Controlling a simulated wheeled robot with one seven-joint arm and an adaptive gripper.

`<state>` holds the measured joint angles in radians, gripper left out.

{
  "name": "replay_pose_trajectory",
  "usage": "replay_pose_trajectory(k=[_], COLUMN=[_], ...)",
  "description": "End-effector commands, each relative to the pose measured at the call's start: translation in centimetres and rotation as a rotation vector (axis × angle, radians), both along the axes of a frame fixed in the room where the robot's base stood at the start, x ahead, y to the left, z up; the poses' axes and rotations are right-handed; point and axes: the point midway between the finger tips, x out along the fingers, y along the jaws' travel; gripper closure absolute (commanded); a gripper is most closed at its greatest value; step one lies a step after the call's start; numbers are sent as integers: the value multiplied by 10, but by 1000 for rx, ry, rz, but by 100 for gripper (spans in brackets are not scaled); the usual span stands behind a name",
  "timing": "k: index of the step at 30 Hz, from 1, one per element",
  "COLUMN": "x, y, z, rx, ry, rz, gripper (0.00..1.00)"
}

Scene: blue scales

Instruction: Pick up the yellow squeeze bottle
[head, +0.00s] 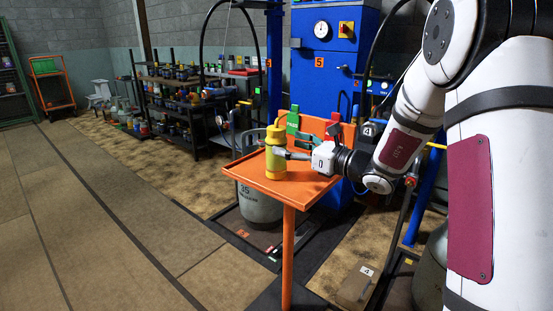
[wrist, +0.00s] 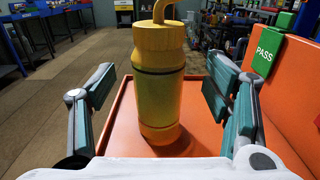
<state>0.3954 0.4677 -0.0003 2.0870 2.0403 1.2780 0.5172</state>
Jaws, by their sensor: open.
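The yellow squeeze bottle (head: 276,155) stands upright on a small orange table (head: 300,190) in the head view. In the wrist view the bottle (wrist: 158,85) stands centred ahead, with a bent spout on its top cut by the upper picture edge. My gripper (head: 290,153) reaches in from the right at about the bottle's middle height. In the wrist view my gripper (wrist: 165,95) is open, with a teal-padded finger on each side of the bottle. Gaps show between the bottle and both fingers, so neither appears to touch it.
The orange table has an upright back panel with a green PASS label (wrist: 266,51), close to the right finger. A blue cabinet (head: 331,80) stands behind the table. A grey cylinder (head: 259,203) stands under it. Shelves with many bottles (head: 190,95) stand farther back; the floor at left is clear.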

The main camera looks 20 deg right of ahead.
Motion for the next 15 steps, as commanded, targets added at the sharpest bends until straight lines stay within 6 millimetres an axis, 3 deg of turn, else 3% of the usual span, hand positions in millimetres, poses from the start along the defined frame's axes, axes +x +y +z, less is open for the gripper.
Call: replay_pose_trajectory(k=[9, 15], x=[33, 40], y=[26, 31], z=[-3, -1], rx=[0, 0], ry=[-3, -1], rz=[2, 0], gripper=[29, 29])
